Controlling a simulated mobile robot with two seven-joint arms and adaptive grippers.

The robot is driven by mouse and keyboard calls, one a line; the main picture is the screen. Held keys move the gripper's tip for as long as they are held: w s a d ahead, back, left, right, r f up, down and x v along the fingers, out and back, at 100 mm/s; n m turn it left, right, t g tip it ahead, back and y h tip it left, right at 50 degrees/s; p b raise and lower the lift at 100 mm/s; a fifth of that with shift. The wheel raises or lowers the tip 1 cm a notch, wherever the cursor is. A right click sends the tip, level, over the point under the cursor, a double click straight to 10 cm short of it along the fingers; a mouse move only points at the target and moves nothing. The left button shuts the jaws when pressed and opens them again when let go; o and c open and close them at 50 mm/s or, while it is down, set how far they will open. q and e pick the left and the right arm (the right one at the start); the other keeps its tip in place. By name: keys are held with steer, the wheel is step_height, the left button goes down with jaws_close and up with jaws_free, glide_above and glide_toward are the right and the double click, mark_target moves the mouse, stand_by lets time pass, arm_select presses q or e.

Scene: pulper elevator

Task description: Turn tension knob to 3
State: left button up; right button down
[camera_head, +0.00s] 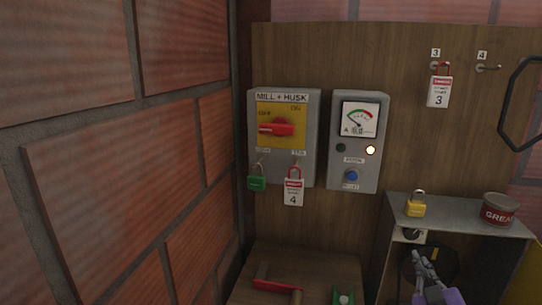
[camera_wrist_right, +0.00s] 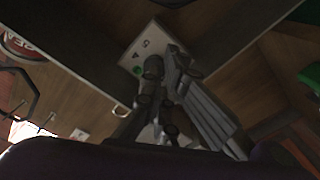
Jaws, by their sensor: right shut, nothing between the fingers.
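A small black knob on a white plate (camera_head: 409,235) sits under the left end of the grey shelf; it looks like the tension knob, but its numbers are too small to read. My right gripper (camera_head: 427,267) is shut and empty, below and right of that plate, in front of a dark round wheel with a yellow mark (camera_head: 434,254). I cannot tell whether it touches the wheel. My left gripper is not in view.
A yellow padlock (camera_head: 415,208) and a grease tin (camera_head: 499,209) stand on the grey shelf (camera_head: 456,216). A switch box (camera_head: 311,134) and a meter box (camera_head: 367,182) hang on the wooden board. A red-handled tool (camera_head: 276,286) lies on the lower wooden surface.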

mark_target(411, 230)
arm_select(q)
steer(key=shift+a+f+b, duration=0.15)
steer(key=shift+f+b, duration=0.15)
steer(key=shift+b, duration=0.1)
arm_select(e)
steer(key=x, duration=0.7)
steer(key=shift+d, duration=0.35)
